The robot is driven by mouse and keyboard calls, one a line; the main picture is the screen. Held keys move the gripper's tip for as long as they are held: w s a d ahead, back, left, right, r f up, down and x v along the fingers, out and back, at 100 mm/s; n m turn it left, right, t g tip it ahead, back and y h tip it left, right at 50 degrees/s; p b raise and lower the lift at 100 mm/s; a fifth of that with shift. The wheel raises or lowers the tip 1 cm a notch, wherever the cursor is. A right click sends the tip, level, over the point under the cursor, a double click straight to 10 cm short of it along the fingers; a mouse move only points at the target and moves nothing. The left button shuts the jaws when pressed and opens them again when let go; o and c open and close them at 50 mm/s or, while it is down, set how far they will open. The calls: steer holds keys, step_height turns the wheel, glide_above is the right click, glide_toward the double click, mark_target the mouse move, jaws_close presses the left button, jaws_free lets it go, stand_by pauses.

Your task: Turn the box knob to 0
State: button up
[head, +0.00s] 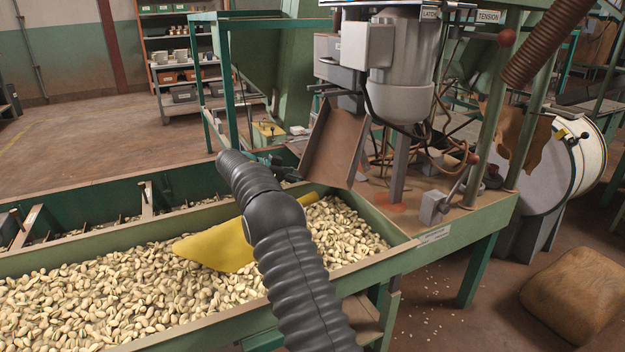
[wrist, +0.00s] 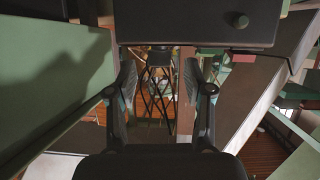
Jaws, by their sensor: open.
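A dark box (wrist: 185,24) spans the top of the wrist view. A small round dark knob (wrist: 240,20) sits on its face, right of centre. Its dial marks and setting are too dark and small to read. My gripper (wrist: 160,88) is open and empty, its two fingers apart below the box, with the knob above and to the right of the right finger. In the head view my gripper (head: 284,170) is partly hidden by my arm, left of the rusty chute. A grey box (head: 328,62) hangs above the chute; no knob can be made out on it there.
The long green hopper (head: 400,247) full of nuts lies below my arm, with a yellow scoop (head: 218,246) in it. The rusty chute (head: 335,146) and grey motor (head: 398,70) stand close to my gripper. A brown sack (head: 578,293) lies on the floor at right.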

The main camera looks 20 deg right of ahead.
steer(key=shift+x, duration=0.95)
jaws_close()
steer(key=shift+f+b, duration=0.1)
steer(key=shift+b, duration=0.4)
